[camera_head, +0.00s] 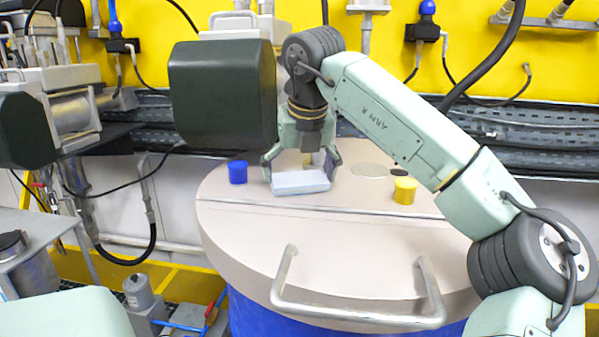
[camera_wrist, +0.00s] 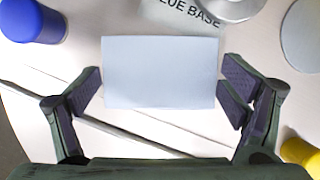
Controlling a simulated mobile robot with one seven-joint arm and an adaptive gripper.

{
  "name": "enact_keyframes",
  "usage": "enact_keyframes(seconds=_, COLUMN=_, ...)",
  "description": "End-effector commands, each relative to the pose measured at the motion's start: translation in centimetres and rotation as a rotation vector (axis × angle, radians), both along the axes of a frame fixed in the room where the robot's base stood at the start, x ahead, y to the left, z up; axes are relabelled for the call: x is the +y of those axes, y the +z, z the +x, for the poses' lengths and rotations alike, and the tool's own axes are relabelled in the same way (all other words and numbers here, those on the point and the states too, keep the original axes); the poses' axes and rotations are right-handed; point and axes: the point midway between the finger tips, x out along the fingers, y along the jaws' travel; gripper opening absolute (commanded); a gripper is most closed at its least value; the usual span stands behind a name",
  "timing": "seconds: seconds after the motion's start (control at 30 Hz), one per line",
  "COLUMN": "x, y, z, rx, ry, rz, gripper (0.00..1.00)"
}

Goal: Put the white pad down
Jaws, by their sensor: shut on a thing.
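The white pad (camera_head: 300,183) is a pale flat block over the back part of the drum lid (camera_head: 235,235). In the wrist view the pad (camera_wrist: 160,72) lies level and square between my two fingers. My gripper (camera_head: 301,166) points down from above, and in the wrist view (camera_wrist: 161,88) its dark finger pads close on the pad's left and right edges. The pad is low over the lid; I cannot tell whether its underside touches. Part of the pad's far side is hidden behind it.
A blue cup (camera_head: 238,172) stands left of the pad and a yellow cup (camera_head: 405,190) to the right. A pale disc (camera_head: 370,170) lies between. A grey plate lettered "LUE BASE" (camera_wrist: 180,18) lies just beyond the pad. The lid's front is clear up to its metal handle (camera_head: 350,318).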

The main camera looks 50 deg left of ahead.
Motion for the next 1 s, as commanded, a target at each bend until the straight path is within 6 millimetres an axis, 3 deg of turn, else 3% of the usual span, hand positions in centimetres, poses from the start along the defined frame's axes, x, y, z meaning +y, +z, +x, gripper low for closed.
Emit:
enact_keyframes(seconds=0.3, x=0.0, y=-0.3, z=0.0, rx=0.0, ry=-0.001, rz=0.0, gripper=0.74)
enact_keyframes(seconds=0.33, x=0.0, y=-0.2, z=0.0, rx=0.0, ry=-0.001, rz=0.0, gripper=0.93)
enact_keyframes(seconds=0.43, x=0.0, y=-0.2, z=0.0, rx=0.0, ry=-0.001, rz=0.0, gripper=0.99)
enact_keyframes(seconds=0.77, x=0.0, y=-0.2, z=0.0, rx=0.0, ry=-0.001, rz=0.0, gripper=1.0)
enact_keyframes(seconds=1.0, x=-0.8, y=2.1, z=-0.4, rx=-0.002, ry=-0.004, rz=0.002, gripper=1.0)
